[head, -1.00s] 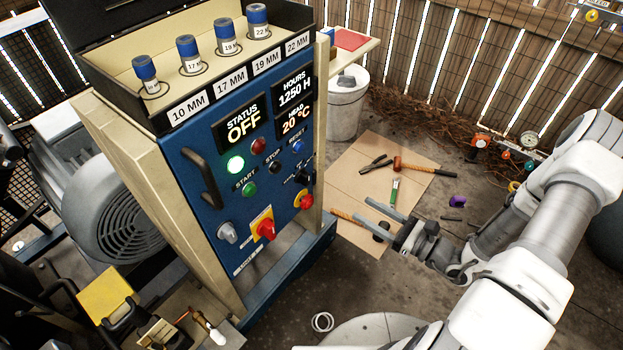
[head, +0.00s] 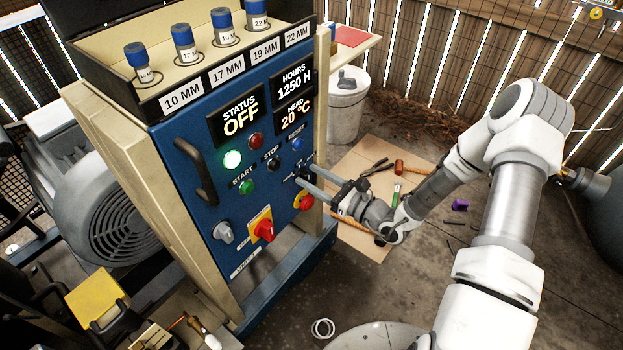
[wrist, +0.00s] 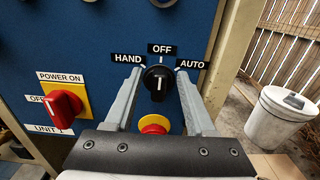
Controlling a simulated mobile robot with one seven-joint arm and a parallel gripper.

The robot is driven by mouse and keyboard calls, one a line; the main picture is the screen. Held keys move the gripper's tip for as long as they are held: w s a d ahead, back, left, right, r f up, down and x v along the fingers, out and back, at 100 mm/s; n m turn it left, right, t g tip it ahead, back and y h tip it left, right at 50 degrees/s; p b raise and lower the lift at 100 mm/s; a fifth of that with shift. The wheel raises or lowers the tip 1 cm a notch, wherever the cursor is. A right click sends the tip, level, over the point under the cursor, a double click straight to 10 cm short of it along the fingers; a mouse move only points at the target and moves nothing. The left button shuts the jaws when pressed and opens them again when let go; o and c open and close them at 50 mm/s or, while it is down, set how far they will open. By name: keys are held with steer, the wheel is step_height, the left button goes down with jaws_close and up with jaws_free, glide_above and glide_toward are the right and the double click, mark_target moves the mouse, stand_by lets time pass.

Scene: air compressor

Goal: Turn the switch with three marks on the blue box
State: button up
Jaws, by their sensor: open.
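The blue box (head: 180,160) has a front panel with lamps, buttons and switches. In the wrist view, the black rotary switch (wrist: 158,82) has three marks around it: HAND, OFF and AUTO. Its white pointer line stands about upright, toward OFF. My gripper (wrist: 156,78) is open, with one finger on each side of the switch, and does not visibly grip it. In the head view, my gripper (head: 312,178) is at the panel's right side, and its fingers partly hide the switch.
A red mushroom button (wrist: 154,124) sits just below the switch, between my fingers. A red power switch (wrist: 64,104) on a yellow plate is to the left. A white bucket (wrist: 282,118) stands to the right. The floor right of the box holds tools on cardboard (head: 375,240).

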steer(key=shift+w+a, duration=0.15)
steer(key=shift+a, duration=0.1)
jaws_close()
steer(key=shift+r+m+p, duration=0.1)
steer(key=shift+m+p, duration=0.2)
steer(key=shift+p, duration=0.15)
steer(key=shift+w+d+r+m+p, duration=0.1)
steer(key=shift+w+d+m+p, duration=0.05)
steer(key=shift+m+p, duration=0.85)
steer(key=shift+w+d+f+m+p, duration=0.1)
steer(key=shift+f+m+p, duration=0.05)
steer(key=shift+m+p, duration=0.9)
steer(key=shift+w+d+f+m+p, duration=0.15)
steer(key=shift+m+p, duration=0.45)
steer(key=shift+m, duration=0.8)
steer(key=shift+w+d+f+m+p, duration=0.1)
steer(key=shift+f+m+p, duration=0.05)
steer(key=shift+m+p, duration=0.9)
steer(key=shift+m, duration=0.3)
